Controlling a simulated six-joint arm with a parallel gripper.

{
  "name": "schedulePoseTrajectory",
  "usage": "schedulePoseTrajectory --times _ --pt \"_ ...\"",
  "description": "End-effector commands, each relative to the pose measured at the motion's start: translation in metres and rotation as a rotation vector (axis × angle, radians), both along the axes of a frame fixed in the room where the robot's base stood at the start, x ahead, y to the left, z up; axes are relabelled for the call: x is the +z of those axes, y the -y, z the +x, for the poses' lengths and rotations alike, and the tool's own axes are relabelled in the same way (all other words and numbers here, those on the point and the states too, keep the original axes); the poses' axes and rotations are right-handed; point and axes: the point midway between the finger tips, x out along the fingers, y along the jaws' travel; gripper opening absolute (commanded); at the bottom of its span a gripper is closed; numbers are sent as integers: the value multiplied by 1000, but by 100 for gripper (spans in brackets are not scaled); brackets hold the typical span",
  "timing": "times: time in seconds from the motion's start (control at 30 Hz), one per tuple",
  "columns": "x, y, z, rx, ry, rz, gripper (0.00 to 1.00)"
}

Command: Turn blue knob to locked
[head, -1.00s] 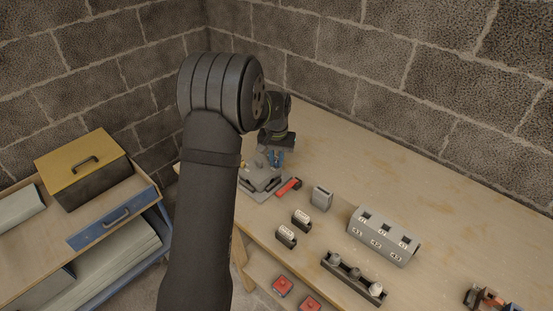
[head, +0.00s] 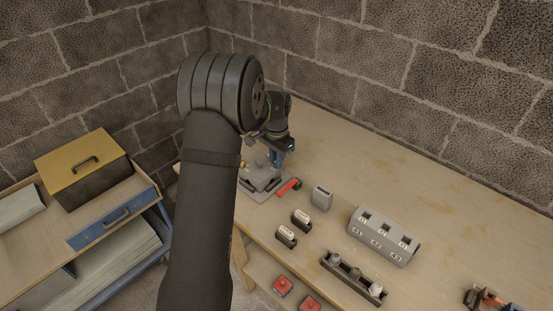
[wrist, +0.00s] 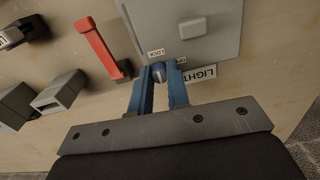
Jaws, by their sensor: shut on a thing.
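The blue knob (wrist: 158,72) sits near the edge of a grey panel (wrist: 205,40). A small label (wrist: 155,53) that seems to read LOCK is just beyond it in the wrist view. A larger label beginning LIGHT (wrist: 202,74) is to its right. My gripper (wrist: 160,76) has its two blue fingers on either side of the knob and is shut on it. The knob's pointing direction is too small to tell. In the head view my gripper (head: 276,160) is over the grey panel (head: 259,187), and the knob is hidden there.
A red lever (head: 289,187) is close beside the panel. A grey holder (head: 321,198), small labelled black-and-white blocks (head: 301,218), a grey numbered housing (head: 383,237) and a dark rack (head: 352,276) stand farther right. The rear of the bench (head: 400,170) is clear.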

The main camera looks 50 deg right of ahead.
Motion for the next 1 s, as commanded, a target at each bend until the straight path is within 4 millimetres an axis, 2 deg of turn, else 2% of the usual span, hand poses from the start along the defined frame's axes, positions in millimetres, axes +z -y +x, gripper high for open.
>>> schedulePoseTrajectory --times 0.37,0.4,0.5,0.83,1.0 --pt "0 0 0 -4 0 0 0" --pt "0 0 0 -4 0 0 20" --pt "0 0 0 -4 0 0 39" --pt "3 0 0 -4 1 -1 39" --pt "24 1 0 -3 2 -3 39"
